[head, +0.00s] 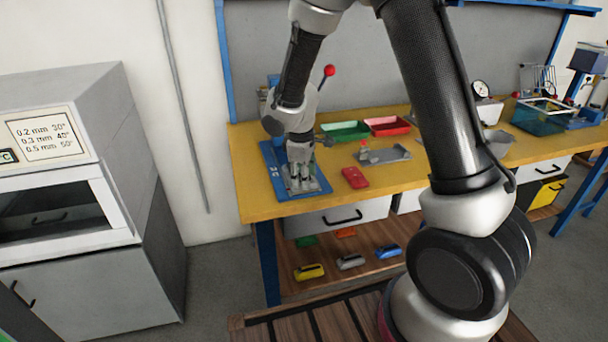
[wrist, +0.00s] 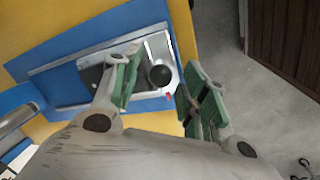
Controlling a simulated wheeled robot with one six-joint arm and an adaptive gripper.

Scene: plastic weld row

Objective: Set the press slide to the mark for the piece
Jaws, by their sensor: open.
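The press has a blue base (head: 312,188) at the left end of the yellow bench, and the base fills much of the wrist view (wrist: 72,88). On it, in the wrist view, is a metal slide plate with a round black knob (wrist: 160,76) and a small red pointer (wrist: 168,97) beside the knob. My gripper (head: 300,180) is low over the base. In the wrist view its green-padded fingers (wrist: 162,85) are open, one on each side of the knob, with gaps visible. I cannot read any scale marks. In the head view my gripper hides the knob.
A red-ball lever (head: 330,70) rises behind my wrist. A red piece (head: 355,177), a grey fixture (head: 388,155), and green (head: 346,131) and red trays (head: 388,126) are to the right. A card (head: 45,135) lists 0.2 mm 30°, 0.3 mm 40°, 0.5 mm 50°.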

